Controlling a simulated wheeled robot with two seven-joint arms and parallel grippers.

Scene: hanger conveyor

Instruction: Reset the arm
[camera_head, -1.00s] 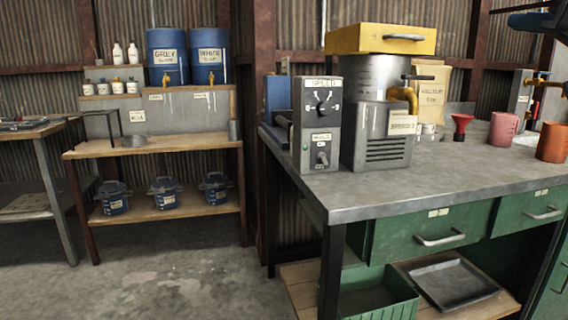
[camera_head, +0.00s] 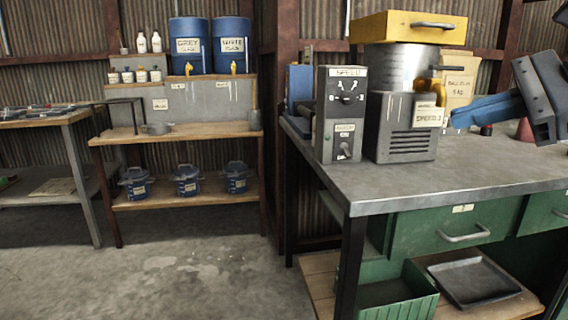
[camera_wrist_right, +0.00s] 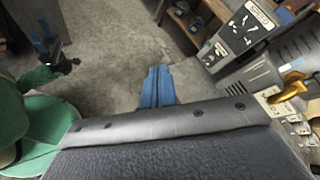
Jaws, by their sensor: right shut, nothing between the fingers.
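My right gripper (camera_head: 454,119) comes in from the right edge in the head view, above the grey workbench (camera_head: 410,185). Its blue fingers point left, and their tips appear just right of the machine's small speed label. I cannot tell the exact gap to the machine. In the right wrist view, the fingers (camera_wrist_right: 155,82) are together, with nothing held, and the concrete floor shows beyond them. My left gripper does not show in the head view.
The yellow-topped machine (camera_head: 400,125) and its grey control box (camera_head: 341,113) stand on the bench. Green drawers (camera_head: 450,227) are below. Blue barrels (camera_head: 190,45) and lidded buckets (camera_head: 187,180) stand on the back shelves. The floor at left front is clear.

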